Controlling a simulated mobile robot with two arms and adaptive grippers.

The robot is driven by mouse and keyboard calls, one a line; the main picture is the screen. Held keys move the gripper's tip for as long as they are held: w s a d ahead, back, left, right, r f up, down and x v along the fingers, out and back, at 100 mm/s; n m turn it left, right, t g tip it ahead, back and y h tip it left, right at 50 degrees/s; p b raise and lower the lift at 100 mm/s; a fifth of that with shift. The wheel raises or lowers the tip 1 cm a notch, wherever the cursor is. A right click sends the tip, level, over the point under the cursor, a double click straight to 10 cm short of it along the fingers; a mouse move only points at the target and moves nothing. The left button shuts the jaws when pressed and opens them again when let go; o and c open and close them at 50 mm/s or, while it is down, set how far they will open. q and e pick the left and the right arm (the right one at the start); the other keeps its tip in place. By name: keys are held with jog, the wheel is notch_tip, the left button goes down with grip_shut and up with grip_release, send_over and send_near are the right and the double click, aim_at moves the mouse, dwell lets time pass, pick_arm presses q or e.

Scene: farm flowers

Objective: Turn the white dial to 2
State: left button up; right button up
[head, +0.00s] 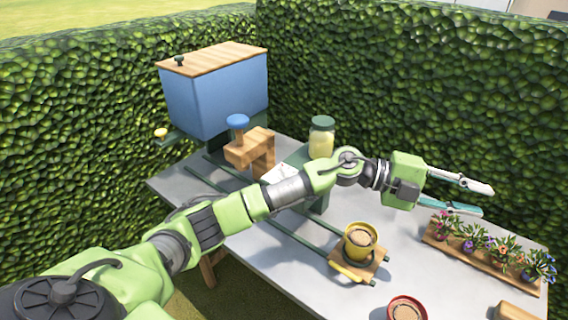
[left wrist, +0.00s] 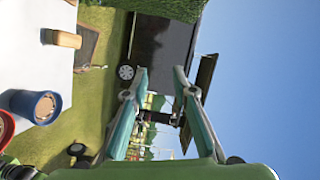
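I cannot make out the white dial in either view. A small white patch (head: 279,172) shows on the green apparatus (head: 318,203) in the middle of the table, partly hidden behind my left arm. I cannot tell whether it belongs to the dial. My left gripper (head: 486,200) is open and empty above the right part of the table, well to the right of the apparatus. In the left wrist view its two fingers (left wrist: 160,72) are spread with nothing between them. My right gripper is in neither view.
The grey table (head: 290,268) holds a yellow pot (head: 360,237) on a wooden carrier, a red pot (head: 406,306), a flower tray (head: 470,256) and a jar (head: 321,138). A blue box (head: 215,98) stands at the back left. Hedges (head: 420,90) close off the back.

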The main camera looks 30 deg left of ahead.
pick_arm(q)
jog(key=w+a+f+m+g+y, duration=0.1)
jog(key=w+a+f+g+y, duration=0.2)
jog(key=a+y, duration=0.5)
notch_tip(320, 180, up, 7)
jog(key=n+g+y, duration=0.2)
jog(key=n+y, duration=0.4)
jog(key=y, duration=0.2)
send_over(284, 166)
notch_tip(284, 166, down, 13)
jog(key=p, duration=0.3)
jog(key=shift+s+f, duration=0.1)
jog(key=shift+f, duration=0.05)
jog(key=shift+c, duration=0.4)
grip_shut()
